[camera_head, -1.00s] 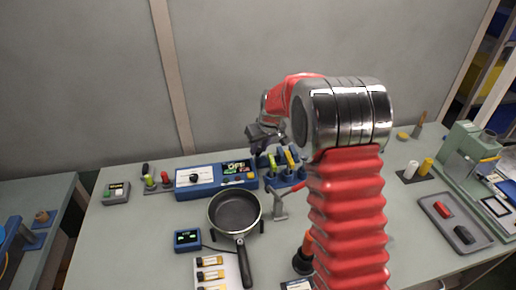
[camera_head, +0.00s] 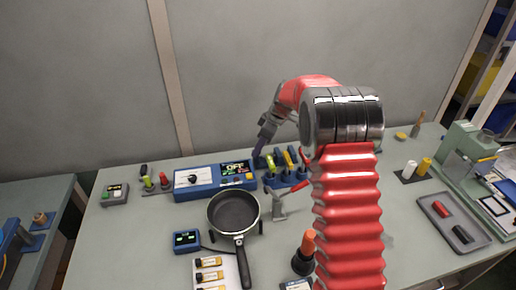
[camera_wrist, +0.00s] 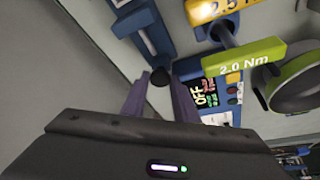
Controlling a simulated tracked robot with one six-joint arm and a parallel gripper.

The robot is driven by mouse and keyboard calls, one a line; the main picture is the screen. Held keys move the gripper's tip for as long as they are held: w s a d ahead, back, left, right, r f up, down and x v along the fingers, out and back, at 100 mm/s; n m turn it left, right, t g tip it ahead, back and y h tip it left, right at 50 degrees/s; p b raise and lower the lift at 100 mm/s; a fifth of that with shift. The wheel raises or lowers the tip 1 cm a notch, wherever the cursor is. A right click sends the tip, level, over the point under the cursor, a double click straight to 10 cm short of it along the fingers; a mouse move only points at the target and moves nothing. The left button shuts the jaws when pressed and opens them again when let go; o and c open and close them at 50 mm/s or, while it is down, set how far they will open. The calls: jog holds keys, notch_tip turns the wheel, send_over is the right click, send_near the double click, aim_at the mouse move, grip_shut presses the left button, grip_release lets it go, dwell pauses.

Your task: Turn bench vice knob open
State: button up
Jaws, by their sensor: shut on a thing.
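In the head view my gripper (camera_head: 258,155) points down at the left end of the blue tool rack (camera_head: 272,185), just right of the OFF display. The knob and vice cannot be made out in the head view.
A green 2.0 Nm tool (camera_wrist: 243,57) and a yellow 2.5 Nm tool (camera_wrist: 215,9) stand close beside my fingers. The blue control box (camera_head: 200,190) is to the left.

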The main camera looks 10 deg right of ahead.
jog(key=n, duration=0.1)
jog(key=n+g, duration=0.1)
jog(key=n, duration=0.1)
jog(key=shift+w+d+n+y, duration=0.2)
jog(key=shift+n+y, duration=0.1)
jog(key=n, duration=0.1)
jog(key=n+g, duration=0.1)
jog(key=n, duration=0.1)
jog(key=n+g, duration=0.1)
jog(key=shift+w+n, duration=0.25)
jog(key=shift+n, duration=0.05)
jog(key=n+g, duration=0.1)
jog(key=n, duration=0.3)
jog(key=shift+w+a+g, duration=0.1)
jog(key=shift+w+g, duration=0.05)
jog(key=shift+g, duration=0.25)
jog(key=shift+w+n+g+h, duration=0.1)
jog(key=shift+n+g+h, duration=0.4)
jog(key=shift+n, duration=1)
jog(key=o, duration=1.1)
jog(key=shift+a, duration=0.1)
jog(key=shift+c, duration=0.2)
